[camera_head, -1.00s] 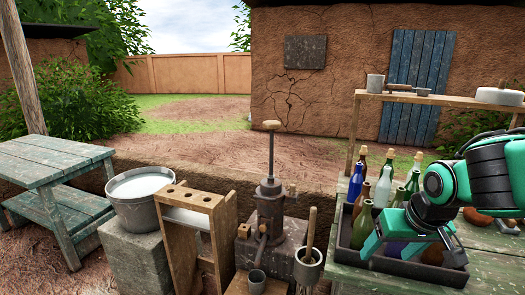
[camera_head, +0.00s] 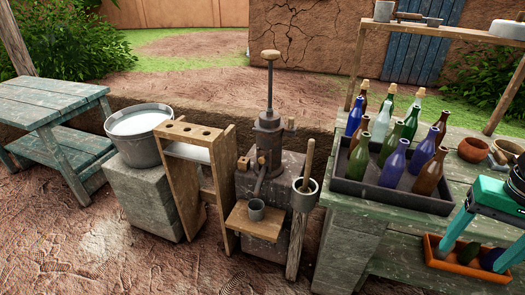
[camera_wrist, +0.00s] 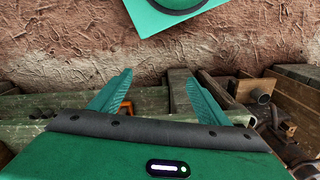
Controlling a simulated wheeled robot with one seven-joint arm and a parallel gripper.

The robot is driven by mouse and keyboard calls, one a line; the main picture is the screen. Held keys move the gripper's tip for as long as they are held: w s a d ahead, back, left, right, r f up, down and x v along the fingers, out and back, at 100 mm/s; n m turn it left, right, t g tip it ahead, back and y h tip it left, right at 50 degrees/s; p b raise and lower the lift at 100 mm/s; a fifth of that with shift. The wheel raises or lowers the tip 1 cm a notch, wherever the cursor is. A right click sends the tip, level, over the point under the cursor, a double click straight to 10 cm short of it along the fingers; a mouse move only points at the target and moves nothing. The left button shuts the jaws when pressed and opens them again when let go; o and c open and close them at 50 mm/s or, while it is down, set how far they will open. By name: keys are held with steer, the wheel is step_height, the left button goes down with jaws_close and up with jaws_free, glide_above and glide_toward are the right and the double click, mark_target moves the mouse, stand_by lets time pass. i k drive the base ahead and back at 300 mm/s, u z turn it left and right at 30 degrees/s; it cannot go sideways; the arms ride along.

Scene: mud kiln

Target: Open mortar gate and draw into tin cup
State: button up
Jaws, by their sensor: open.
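The mortar press (camera_head: 270,135) is a dark metal cylinder with a tall plunger rod and wooden knob, standing on a stone block. A short spout with a small wooden-ended gate piece (camera_head: 244,163) is on its lower front; whether the gate is open is too small to tell. The tin cup (camera_head: 256,210) stands upright on a small wooden shelf (camera_head: 254,225) below. My gripper (camera_head: 488,232) is at the far right, well away from the cup, its fingers partly cut off by the frame. In the wrist view my gripper (camera_wrist: 158,78) is open and empty.
A black crate of bottles (camera_head: 395,192) stands on the green table (camera_head: 465,170) between press and gripper. An orange tray (camera_head: 455,263) is on the lower shelf. A pot with a wooden handle (camera_head: 305,194), a wooden rack (camera_head: 192,135) and a bucket (camera_head: 138,130) flank the press.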

mark_target(264, 159)
steer(key=u, duration=0.95)
steer(key=k, duration=0.5)
steer(key=z, duration=0.4)
steer(key=i, duration=0.95)
steer(key=z, duration=0.05)
